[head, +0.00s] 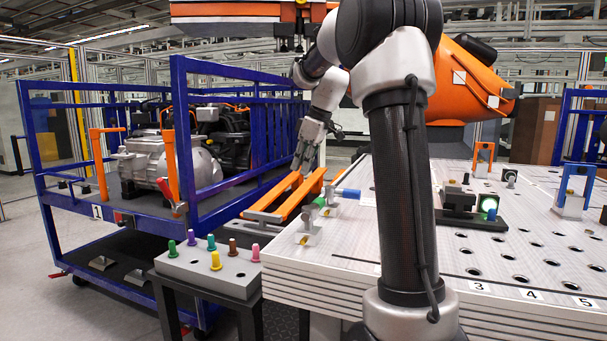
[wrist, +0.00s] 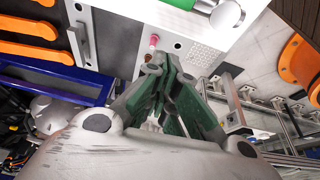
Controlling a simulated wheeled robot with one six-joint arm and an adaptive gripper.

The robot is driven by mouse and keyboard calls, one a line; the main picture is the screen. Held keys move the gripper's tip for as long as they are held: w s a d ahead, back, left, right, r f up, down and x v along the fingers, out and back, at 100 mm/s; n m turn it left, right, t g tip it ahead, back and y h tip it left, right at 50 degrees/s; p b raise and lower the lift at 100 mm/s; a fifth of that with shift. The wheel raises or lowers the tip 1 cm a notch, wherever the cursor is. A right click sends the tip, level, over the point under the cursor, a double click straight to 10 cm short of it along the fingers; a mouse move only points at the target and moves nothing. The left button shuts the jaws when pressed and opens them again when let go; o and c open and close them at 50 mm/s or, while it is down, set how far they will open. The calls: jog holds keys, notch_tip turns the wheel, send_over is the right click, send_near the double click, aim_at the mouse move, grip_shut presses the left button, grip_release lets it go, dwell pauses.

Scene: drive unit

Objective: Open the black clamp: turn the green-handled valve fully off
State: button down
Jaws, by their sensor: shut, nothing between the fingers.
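The green-handled valve (head: 320,202) stands at the near left corner of the grey table, its green handle beside a metal body. My gripper (head: 298,172) points down above the orange bars left of the valve, apart from the handle. In the wrist view its fingers (wrist: 163,62) are together and hold nothing. A black fixture (head: 470,208) with a lit green spot sits on the table right of my arm; I cannot tell whether it is the black clamp.
A blue-handled valve (head: 347,193) stands close behind the green one. Orange bars (head: 285,197) lie left of the table. A grey block (head: 210,268) with several coloured pegs stands in front. A blue cart (head: 70,200) carries a drive unit (head: 170,165). My arm hides part of the table.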

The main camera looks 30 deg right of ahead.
aim_at(313, 210)
notch_tip(313, 210, down, 9)
jog(key=shift+s+d, duration=0.3)
jog(key=shift+s, duration=0.1)
